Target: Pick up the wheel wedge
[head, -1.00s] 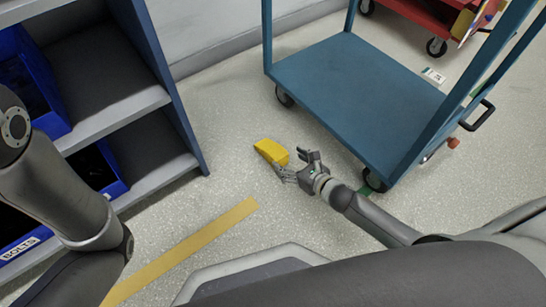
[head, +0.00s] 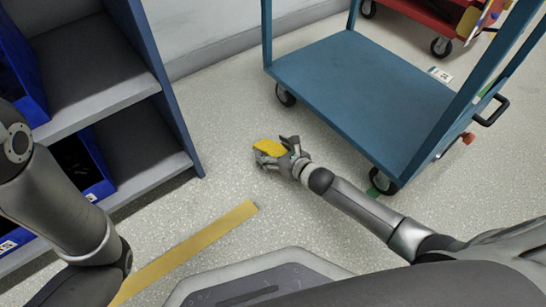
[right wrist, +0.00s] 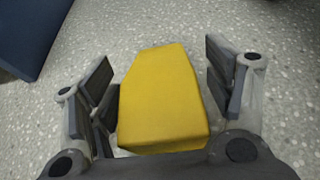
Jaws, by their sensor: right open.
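The wheel wedge (head: 268,147) is a yellow block on the speckled floor, left of the blue cart. My right gripper (head: 272,154) is at it and hides part of it in the head view. In the right wrist view the wedge (right wrist: 162,100) lies between the two open fingers of my right gripper (right wrist: 165,90). A gap shows between the wedge and the right finger; the left finger is close to its side, and I cannot tell if it touches. My left arm shows at the left of the head view, but its gripper is out of view.
The blue cart (head: 365,95) stands on wheels to the right, with a wheel (head: 383,181) near my right arm. A shelf (head: 140,160) with blue bins is at the left. A yellow floor stripe (head: 195,245) runs in front. Floor around the wedge is clear.

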